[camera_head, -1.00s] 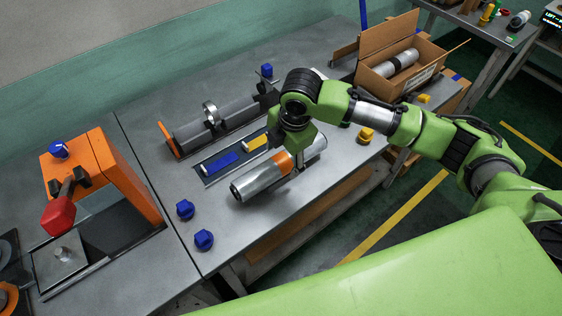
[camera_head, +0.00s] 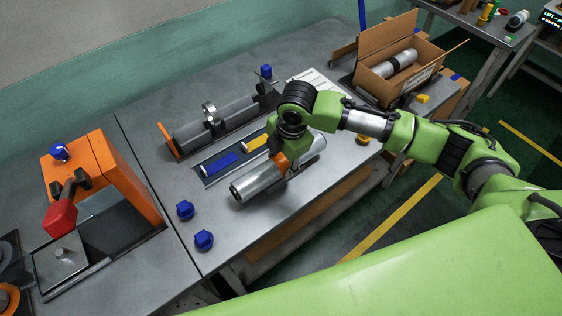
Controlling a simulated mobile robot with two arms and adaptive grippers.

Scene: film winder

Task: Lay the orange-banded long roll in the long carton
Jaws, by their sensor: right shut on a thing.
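The orange-banded long roll (camera_head: 256,182) is a silver cylinder lying on the grey bench, slanting up to the right. Its orange band is largely covered by my right gripper (camera_head: 291,168), which is shut on the roll near its middle from above. I cannot tell whether the roll is clear of the bench. The long carton (camera_head: 408,88) stands open at the back right, flaps raised. A silver roll with a dark band (camera_head: 397,65) lies inside it. My left gripper is not in view.
A winder with a grey shaft (camera_head: 218,122) stands behind the roll, with a tray of blue and yellow pieces (camera_head: 221,164) between. Blue knobs (camera_head: 186,209) sit at the front left. An orange press (camera_head: 122,178) stands far left. A yellow knob (camera_head: 423,99) sits by the carton.

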